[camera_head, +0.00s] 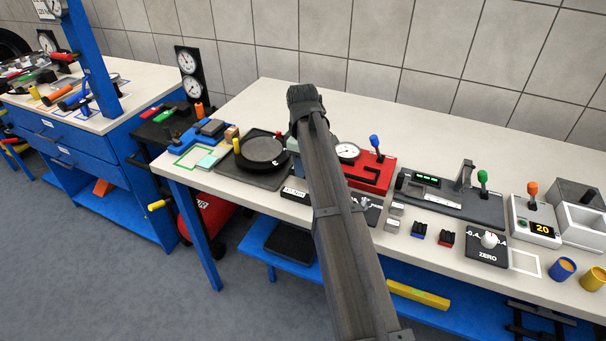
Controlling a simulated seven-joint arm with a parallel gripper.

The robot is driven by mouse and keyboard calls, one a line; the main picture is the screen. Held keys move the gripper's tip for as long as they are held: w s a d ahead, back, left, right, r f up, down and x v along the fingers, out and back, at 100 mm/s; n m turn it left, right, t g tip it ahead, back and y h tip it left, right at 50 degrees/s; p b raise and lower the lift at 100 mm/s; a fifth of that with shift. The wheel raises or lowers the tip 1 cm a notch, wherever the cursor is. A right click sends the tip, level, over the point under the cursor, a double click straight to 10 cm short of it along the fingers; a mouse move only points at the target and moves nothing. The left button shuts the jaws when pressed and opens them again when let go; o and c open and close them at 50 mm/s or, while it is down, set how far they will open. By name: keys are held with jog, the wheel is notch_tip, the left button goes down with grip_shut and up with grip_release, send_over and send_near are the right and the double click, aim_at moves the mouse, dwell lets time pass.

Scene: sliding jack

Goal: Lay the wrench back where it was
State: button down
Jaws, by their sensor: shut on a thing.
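My arm reaches up through the middle of the head view and covers part of the bench. Its far visible end is a dark joint in front of the bench's back edge. I cannot make out my gripper's fingertips; they seem hidden behind the arm. I cannot make out the wrench or anything held. The white bench top (440,145) carries a green outlined square (193,156) at the left and an empty white outlined square (524,262) at the right. I cannot tell whether either marks the wrench's place.
A round black pan-like part (262,151) stands left of my arm. Right of it are a red gauge unit (371,175), a grey lever unit (455,198), a ZERO knob box (488,246), an orange-knobbed box (534,222) and cups (561,269). The back strip is clear.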

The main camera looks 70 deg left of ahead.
jog(key=shift+f, duration=1.7)
jog(key=shift+f, duration=0.1)
jog(key=c, duration=0.9)
grip_release()
notch_tip(320, 180, up, 12)
jog(key=shift+r, duration=0.15)
jog(key=shift+o, duration=0.2)
